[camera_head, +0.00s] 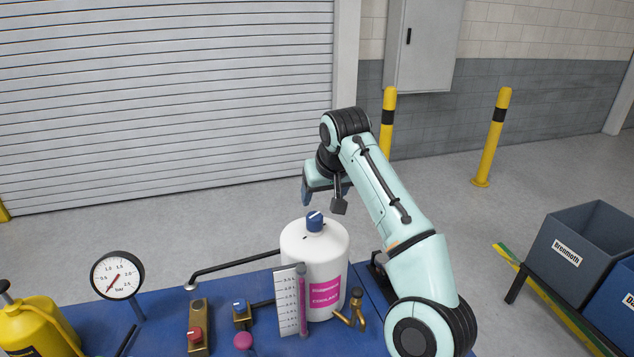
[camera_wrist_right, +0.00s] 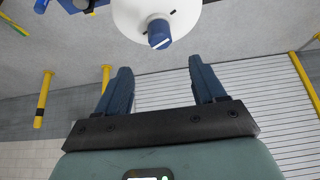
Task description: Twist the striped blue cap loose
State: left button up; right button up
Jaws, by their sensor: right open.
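The blue cap (camera_head: 314,221) with a white stripe sits on top of a white coolant bottle (camera_head: 328,248) with a pink label. My right gripper (camera_head: 325,194) is open and empty, just above and behind the cap in the head view. In the right wrist view the cap (camera_wrist_right: 159,36) lies beyond the fingertips of my right gripper (camera_wrist_right: 160,67), roughly centred between them and apart from both. The bottle (camera_wrist_right: 135,12) is cut off by the top edge there. My left gripper is not in view.
The bottle stands on a blue bench (camera_head: 150,325). Near it are a level scale (camera_head: 288,305), a brass fitting (camera_head: 353,310), a black pipe (camera_head: 235,265) and a pressure gauge (camera_head: 117,275). A yellow can (camera_head: 35,325) is at far left. A grey bin (camera_head: 575,245) is at right.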

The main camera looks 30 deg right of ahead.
aim_at(316, 218)
jog(key=b+x, duration=0.1)
jog(key=x, duration=0.5)
jog(key=b+x, duration=0.1)
jog(key=x, duration=0.4)
jog(key=shift+f, duration=0.5)
jog(key=shift+w+f, duration=0.25)
jog(key=shift+f, duration=0.15)
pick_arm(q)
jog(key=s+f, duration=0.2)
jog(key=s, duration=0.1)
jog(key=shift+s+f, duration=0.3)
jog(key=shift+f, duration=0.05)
